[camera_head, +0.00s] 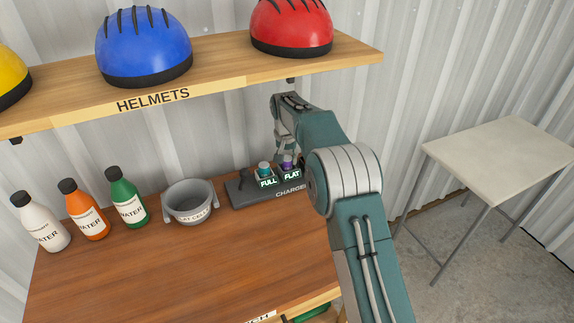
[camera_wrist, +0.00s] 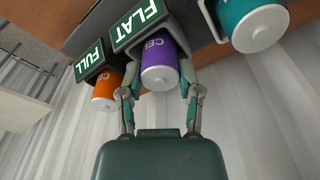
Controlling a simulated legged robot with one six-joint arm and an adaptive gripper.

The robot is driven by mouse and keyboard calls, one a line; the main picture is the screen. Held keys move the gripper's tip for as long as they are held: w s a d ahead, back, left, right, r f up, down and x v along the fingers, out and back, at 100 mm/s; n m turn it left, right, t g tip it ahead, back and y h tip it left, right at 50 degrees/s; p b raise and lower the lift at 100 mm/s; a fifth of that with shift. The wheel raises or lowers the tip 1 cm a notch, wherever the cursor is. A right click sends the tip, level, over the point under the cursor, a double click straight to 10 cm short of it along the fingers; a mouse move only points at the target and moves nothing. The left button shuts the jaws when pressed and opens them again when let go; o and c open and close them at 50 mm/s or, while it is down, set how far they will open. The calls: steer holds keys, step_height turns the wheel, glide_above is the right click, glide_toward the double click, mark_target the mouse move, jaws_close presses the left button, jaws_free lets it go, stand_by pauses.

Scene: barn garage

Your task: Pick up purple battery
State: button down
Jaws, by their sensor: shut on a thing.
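The purple battery (camera_wrist: 160,68), with a white end cap, is between the two fingers of my gripper (camera_wrist: 159,84) in the wrist view. My gripper is shut on it. The battery is at the charger's lit FLAT sign (camera_wrist: 138,24). In the head view the purple battery (camera_head: 287,162) shows small at the dark charger (camera_head: 243,189), beside my arm.
A grey bucket (camera_head: 189,202) and several bottles stand to the left. The helmet shelf (camera_head: 215,86) overhangs the wooden bench (camera_head: 180,260). The bench front is clear.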

mark_target(288, 158)
step_height(288, 158, up, 4)
steer(key=shift+f, duration=0.15)
steer(key=shift+s+d+f, duration=0.1)
steer(key=shift+s, duration=0.2)
steer(key=s+d, duration=0.3)
steer(key=s, duration=0.5)
steer(key=s+d, duration=0.3)
steer(key=s, duration=0.5)
steer(key=shift+d, duration=0.4)
steer(key=shift+r, duration=2.45)
